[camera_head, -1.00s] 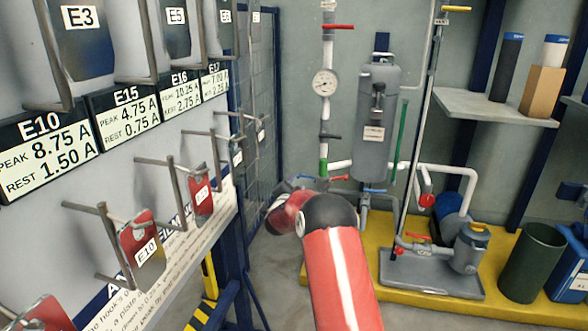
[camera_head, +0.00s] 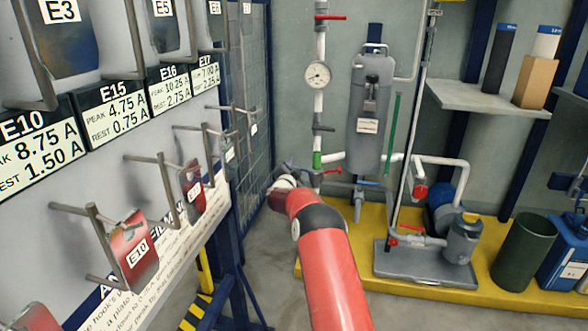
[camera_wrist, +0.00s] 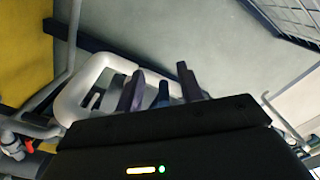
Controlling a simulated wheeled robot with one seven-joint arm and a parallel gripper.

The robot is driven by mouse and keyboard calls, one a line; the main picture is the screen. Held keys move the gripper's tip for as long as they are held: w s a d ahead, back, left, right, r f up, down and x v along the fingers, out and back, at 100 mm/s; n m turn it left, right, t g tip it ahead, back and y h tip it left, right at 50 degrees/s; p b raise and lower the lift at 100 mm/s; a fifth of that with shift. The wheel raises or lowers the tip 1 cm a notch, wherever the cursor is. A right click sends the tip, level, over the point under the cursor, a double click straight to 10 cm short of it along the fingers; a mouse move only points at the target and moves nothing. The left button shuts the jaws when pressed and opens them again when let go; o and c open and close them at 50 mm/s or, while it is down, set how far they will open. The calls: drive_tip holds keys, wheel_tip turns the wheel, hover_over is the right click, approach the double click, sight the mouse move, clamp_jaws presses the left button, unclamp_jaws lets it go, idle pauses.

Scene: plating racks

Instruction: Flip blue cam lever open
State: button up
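A thin blue lever (camera_head: 369,182) shows in the head view under the grey tank (camera_head: 370,105), beside the pipework. I take it for the cam lever, but it is small there. My gripper (camera_head: 284,168) is in the head view beyond my red arm, left of the tank, and largely hidden. In the wrist view the two dark fingers of my gripper (camera_wrist: 161,88) stand apart. A blue piece (camera_wrist: 163,94) shows between them; I cannot tell whether it is the lever or whether they touch it. A pale rounded grey body (camera_wrist: 88,85) lies behind.
A plate rack with red plates (camera_head: 133,250) stands close on the left. A wire mesh panel (camera_head: 208,75) is behind it. A pump (camera_head: 462,238), a dark green bin (camera_head: 523,254) and a blue container (camera_head: 572,250) stand on the yellow platform (camera_head: 345,268) to the right.

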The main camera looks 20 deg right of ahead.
drive_tip(key=shift+c, duration=0.4)
clamp_jaws()
drive_tip(key=m+b, duration=0.1)
drive_tip(key=b, duration=0.1)
drive_tip(key=shift+d+r+m+b, duration=0.1)
drive_tip(key=shift+m+b, duration=0.2)
drive_tip(key=shift+b, duration=0.1)
drive_tip(key=shift+s+d+r+m+b, duration=0.1)
drive_tip(key=shift+d+r+m+b, duration=0.05)
drive_tip(key=shift+r+m+b, duration=0.9)
drive_tip(key=shift+f, duration=0.15)
drive_tip(key=shift+o, duration=0.4)
unclamp_jaws()
drive_tip(key=shift+s, duration=0.15)
